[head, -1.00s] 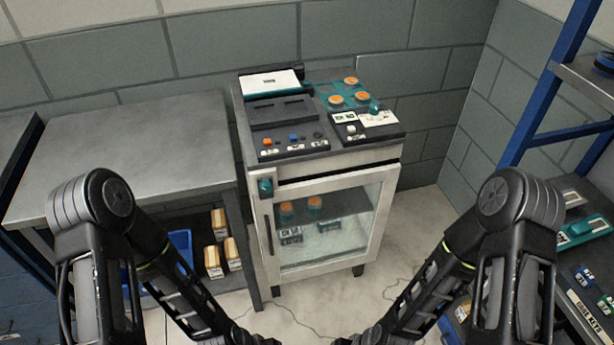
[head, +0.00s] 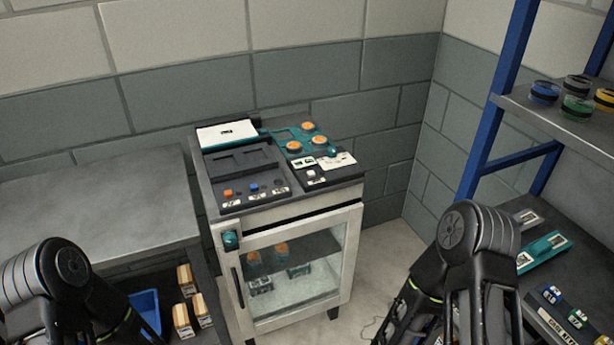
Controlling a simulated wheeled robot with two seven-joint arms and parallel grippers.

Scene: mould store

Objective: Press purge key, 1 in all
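A white cabinet (head: 290,219) with a glass door stands against the wall, with key panels on its top. The dark left panel (head: 240,204) carries an orange key (head: 228,194), a blue key (head: 253,187) and a dark key (head: 277,183), with small labels I cannot read. A pale key (head: 311,174) sits on the right panel. I cannot tell which one is the purge key. My two arms show at the lower left and lower right, apart from the cabinet. Both grippers are out of view.
A grey table (head: 95,215) stands left of the cabinet, with a blue bin (head: 146,311) and several pale boxes (head: 184,281) below. A blue-framed shelf (head: 484,150) with small items stands at the right. Orange-topped round parts (head: 294,147) sit at the panel's back.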

